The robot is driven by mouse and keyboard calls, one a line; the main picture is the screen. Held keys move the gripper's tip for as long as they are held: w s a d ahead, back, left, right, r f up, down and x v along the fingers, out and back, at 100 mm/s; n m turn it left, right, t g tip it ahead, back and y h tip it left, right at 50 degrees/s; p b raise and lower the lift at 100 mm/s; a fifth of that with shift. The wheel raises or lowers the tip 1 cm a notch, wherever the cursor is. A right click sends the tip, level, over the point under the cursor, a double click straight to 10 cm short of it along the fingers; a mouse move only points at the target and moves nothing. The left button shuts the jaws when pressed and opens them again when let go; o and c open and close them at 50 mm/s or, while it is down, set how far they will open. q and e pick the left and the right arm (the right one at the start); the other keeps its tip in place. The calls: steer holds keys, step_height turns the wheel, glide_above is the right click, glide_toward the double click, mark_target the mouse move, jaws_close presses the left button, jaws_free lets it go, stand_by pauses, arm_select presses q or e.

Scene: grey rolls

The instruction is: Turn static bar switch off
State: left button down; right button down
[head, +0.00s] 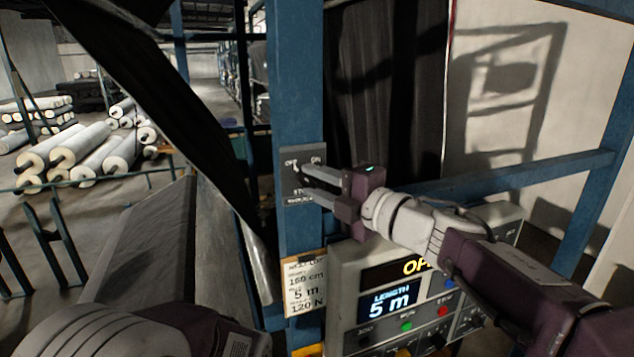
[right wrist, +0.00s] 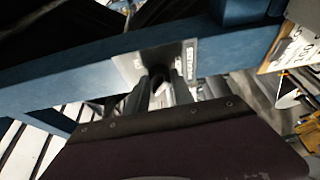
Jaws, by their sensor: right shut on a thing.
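The static bar switch has a grey plate (head: 289,183) on the blue upright post, with OFF at its upper left and ON at its upper right. My right gripper (head: 303,179) reaches the plate from the right, its fingers shut on the small switch lever. The fingers hide most of the lever, so I cannot tell which label it points to. In the right wrist view, the fingers (right wrist: 160,88) meet at the switch plate (right wrist: 129,69), and a dark bit of the lever (right wrist: 160,73) shows between their tips. My left arm shows at the lower left; its gripper is out of view.
The blue post (head: 302,98) stands straight ahead. Below the switch are a paper tag (head: 304,285) and a control panel (head: 342,290) with a display reading 5 m. A blue rail (head: 500,182) runs behind my right arm. White rolls (head: 95,150) lie at the far left.

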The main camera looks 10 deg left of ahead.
steer(key=shift+r, duration=0.2)
steer(key=c, duration=1.1)
jaws_free()
steer(key=shift+c, duration=0.2)
steer(key=shift+o, duration=0.3)
steer(key=shift+w+a+f, duration=0.15)
steer(key=shift+w+f, duration=0.05)
steer(key=shift+w, duration=0.05)
steer(key=b+v, duration=0.3)
steer(key=v, duration=0.6)
